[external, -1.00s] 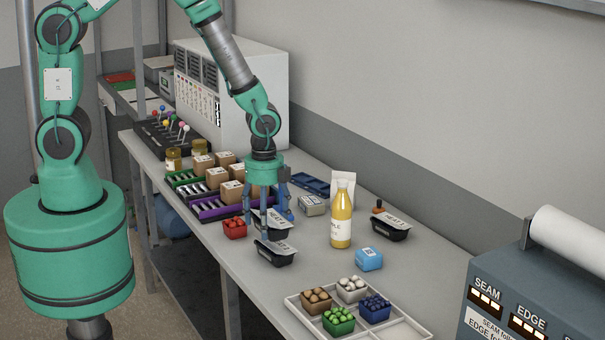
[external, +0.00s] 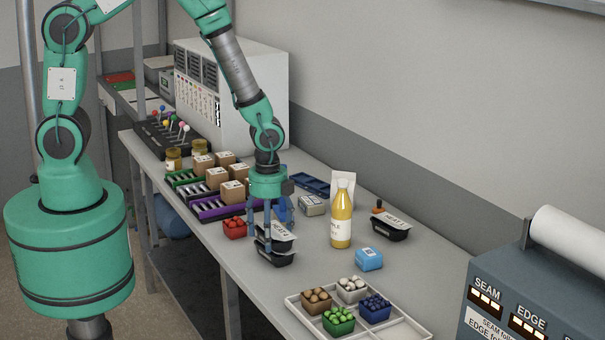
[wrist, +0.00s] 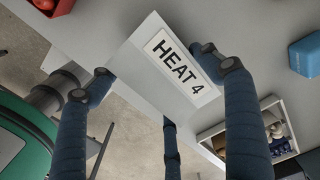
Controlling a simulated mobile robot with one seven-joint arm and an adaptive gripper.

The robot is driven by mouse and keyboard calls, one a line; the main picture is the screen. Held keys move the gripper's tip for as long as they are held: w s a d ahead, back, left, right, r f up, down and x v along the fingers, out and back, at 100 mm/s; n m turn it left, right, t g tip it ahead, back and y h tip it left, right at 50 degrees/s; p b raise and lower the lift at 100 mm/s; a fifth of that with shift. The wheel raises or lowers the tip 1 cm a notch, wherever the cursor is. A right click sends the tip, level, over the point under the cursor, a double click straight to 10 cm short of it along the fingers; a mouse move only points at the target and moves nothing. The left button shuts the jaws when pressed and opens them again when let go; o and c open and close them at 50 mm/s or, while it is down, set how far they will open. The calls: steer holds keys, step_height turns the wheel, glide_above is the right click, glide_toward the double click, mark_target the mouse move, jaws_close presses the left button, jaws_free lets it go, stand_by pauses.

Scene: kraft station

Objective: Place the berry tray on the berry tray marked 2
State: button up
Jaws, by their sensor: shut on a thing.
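My gripper (external: 269,230) is shut on a black tray with a white lid (external: 277,238). In the wrist view this lid (wrist: 176,68) reads HEAT 4, with my fingers on either side. The held tray is directly over another black tray (external: 275,258) on the bench; I cannot tell whether they touch. The lower tray's label is covered. A third black tray (external: 391,230) with a white HEAT label stands farther right, its number too small to read. A red berry punnet (external: 235,228) sits just left of my gripper. I see no berry tray clearly marked 2.
A white divided tray (external: 421,330) at the front holds several small punnets. A juice bottle (external: 341,220) and a blue box (external: 369,259) stand to the right. Cardboard boxes (external: 217,178) on racks stand behind left. Some bench is bare between the lower tray and the divided tray.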

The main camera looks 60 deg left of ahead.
steer(key=shift+f, duration=0.15)
steer(key=o, duration=1.3)
steer(key=shift+c, duration=0.2)
step_height(320, 180, up, 12)
steer(key=shift+r, duration=0.2)
